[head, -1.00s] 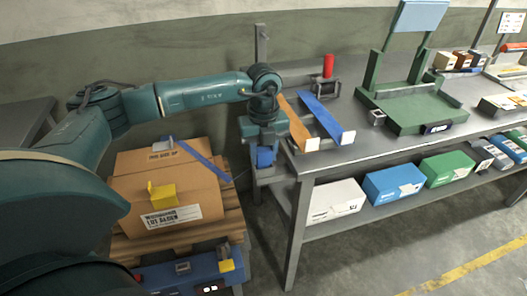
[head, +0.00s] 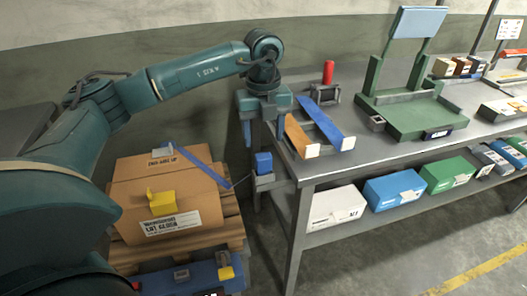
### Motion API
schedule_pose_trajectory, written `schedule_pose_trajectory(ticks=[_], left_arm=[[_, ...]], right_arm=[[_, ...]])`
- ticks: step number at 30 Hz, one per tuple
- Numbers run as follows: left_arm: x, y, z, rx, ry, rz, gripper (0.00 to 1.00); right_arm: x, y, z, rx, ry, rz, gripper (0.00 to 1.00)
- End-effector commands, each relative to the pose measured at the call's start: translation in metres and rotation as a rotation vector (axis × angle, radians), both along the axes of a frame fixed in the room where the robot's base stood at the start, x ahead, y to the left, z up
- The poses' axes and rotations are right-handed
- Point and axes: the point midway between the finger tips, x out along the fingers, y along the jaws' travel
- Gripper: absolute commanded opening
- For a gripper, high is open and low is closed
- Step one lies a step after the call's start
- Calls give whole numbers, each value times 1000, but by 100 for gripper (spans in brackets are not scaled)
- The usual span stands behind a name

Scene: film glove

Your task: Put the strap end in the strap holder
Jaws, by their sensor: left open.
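The strap end (head: 263,159) is a small blue block left of the workbench's near corner. It sits upright in or on the small grey strap holder (head: 263,182), beside a post; I cannot tell how deep it sits. A thin dark line runs from it to the blue strap (head: 203,164) lying across the cardboard box. My left gripper (head: 265,135) is above the strap end, pointing down, with its two blue fingers apart and nothing between them. My right gripper is out of view.
The cardboard box (head: 160,188) with a yellow piece (head: 162,202) stands on a wooden pallet (head: 230,222). The workbench (head: 345,165) is close on the right, with an orange strip (head: 299,136) and a blue strip (head: 325,124) near the gripper.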

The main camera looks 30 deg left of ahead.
Motion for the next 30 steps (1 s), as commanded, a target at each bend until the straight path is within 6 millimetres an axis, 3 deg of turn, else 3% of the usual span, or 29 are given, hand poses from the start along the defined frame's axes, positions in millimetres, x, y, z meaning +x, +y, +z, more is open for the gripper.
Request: schedule_pose_trajectory(ticks=[3, 9, 13, 16, 17, 20, 23, 24, 27, 30], left_arm=[[1, 0, 22, -1, -3, 0, 58], [0, -1, 41, -1, -1, 0, 58], [0, -2, 43, -4, 2, -4, 58], [-2, -20, 30, -62, 15, -59, 58], [-4, -32, 22, -101, 20, -93, 58], [-19, -93, -11, -321, 46, -249, 58], [-49, -174, -35, -660, 56, -399, 58], [-63, -204, -37, -808, 49, -435, 58], [-92, -264, -29, -1172, 3, -440, 58], [-107, -299, -10, -1504, -75, -322, 58]], right_arm=[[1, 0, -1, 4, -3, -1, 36], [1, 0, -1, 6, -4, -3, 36], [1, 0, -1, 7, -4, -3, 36], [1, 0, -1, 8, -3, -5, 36], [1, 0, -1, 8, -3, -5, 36], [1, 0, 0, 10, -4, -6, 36], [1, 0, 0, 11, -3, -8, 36], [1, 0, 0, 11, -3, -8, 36], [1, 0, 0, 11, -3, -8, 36], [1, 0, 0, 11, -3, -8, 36]])
